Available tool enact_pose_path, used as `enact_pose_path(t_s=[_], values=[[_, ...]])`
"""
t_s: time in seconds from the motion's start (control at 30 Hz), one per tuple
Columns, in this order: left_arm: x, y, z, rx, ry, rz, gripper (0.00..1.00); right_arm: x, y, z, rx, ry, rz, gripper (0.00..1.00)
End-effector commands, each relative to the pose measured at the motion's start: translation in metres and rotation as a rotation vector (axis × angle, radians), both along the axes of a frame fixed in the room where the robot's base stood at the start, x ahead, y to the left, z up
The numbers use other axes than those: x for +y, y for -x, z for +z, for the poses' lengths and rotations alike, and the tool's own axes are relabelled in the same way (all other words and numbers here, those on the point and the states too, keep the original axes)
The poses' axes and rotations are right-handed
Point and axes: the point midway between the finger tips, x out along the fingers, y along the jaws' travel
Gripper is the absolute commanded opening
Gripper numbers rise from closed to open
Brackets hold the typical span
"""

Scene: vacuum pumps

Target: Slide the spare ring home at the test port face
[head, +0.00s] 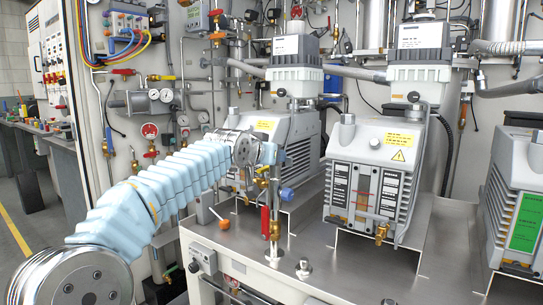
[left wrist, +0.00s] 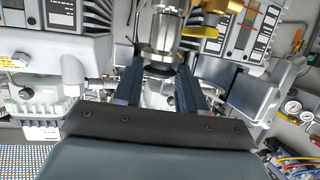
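In the left wrist view a steel port (left wrist: 163,38) with a wide lower flange comes down from the top centre. A thin dark ring (left wrist: 160,71) lies at the flange's lower end, between the fingertips of my left gripper (left wrist: 162,74). The two dark blue fingers stand at either side of the ring and appear to hold it by its edges. I cannot tell whether the ring touches the port face. In the head view my left wrist hides the fingers and the ring. My right gripper is in neither view.
Brass fittings (head: 275,230) and a red-handled valve (head: 265,221) stand on the steel bench (head: 240,245) below my wrist. Grey vacuum pumps (head: 375,170) stand to the right. Gauges (head: 150,131) and pipes cover the panel at left. The bench's front right is mostly clear.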

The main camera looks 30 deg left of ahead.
Motion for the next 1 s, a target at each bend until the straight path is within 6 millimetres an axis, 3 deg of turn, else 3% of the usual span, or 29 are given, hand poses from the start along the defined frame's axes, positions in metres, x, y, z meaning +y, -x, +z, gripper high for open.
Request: enact_pose_path(t_s=[0.03,0.13,0.43,0.57,0.8,1.0], values=[[0.000,-0.003,-0.014,0.030,0.000,-0.001,0.52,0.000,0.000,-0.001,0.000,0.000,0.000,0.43],[-0.001,-0.003,-0.014,0.030,0.001,-0.002,0.68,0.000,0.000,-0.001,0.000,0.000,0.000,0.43],[-0.003,0.006,-0.010,0.025,0.002,-0.005,0.68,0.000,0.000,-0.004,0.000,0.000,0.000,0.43],[-0.005,0.029,-0.002,0.017,0.001,-0.004,0.68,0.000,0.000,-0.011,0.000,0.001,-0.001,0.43],[-0.008,0.088,0.023,0.003,0.000,0.002,0.68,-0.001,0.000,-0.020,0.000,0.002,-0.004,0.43],[-0.011,0.122,0.036,-0.001,-0.001,0.004,0.68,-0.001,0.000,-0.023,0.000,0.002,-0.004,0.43]])
